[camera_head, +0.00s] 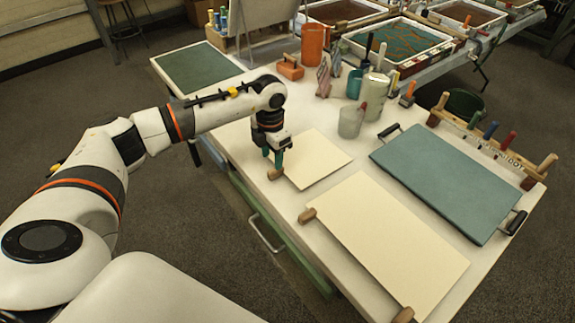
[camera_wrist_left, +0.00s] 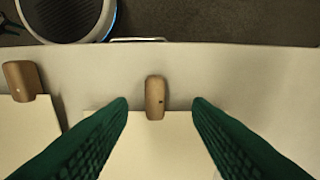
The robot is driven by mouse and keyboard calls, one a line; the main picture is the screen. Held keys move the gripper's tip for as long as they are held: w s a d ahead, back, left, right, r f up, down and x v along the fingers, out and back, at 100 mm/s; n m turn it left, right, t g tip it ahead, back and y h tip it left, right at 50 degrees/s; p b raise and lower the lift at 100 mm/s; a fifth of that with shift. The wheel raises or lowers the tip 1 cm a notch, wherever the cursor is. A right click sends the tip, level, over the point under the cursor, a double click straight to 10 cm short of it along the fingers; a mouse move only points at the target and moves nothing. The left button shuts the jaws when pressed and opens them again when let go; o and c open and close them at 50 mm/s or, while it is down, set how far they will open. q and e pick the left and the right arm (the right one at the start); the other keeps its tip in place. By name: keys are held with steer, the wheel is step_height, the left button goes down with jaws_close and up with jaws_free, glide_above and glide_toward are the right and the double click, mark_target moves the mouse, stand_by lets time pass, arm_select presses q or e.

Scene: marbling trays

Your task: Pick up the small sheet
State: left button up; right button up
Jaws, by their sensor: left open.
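The small sheet (camera_head: 318,158) is cream-coloured and lies flat on the white table, with a small wooden grip (camera_head: 275,174) at its near left edge. In the left wrist view, the small sheet (camera_wrist_left: 155,150) fills the lower middle and its wooden grip (camera_wrist_left: 155,98) stands between my fingertips. My left gripper (camera_head: 273,158) points down over that grip, its green fingers apart. In the wrist view, the left gripper (camera_wrist_left: 160,103) has one finger on each side of the grip, with gaps. I cannot tell the exact height. My right gripper is not in view.
A larger cream sheet (camera_head: 390,245) with wooden grips lies nearer. A blue-green board (camera_head: 450,180) with black handles lies right. Cups, including a pale jar (camera_head: 351,122), stand behind the small sheet. A tool rack (camera_head: 485,142) lines the far right edge.

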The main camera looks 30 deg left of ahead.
mark_target(274, 170)
arm_select(q)
steer(key=f, duration=0.5)
steer(key=shift+d+f+p, duration=0.1)
steer(key=shift+d+p, duration=0.15)
steer(key=shift+p, duration=0.1)
jaws_close()
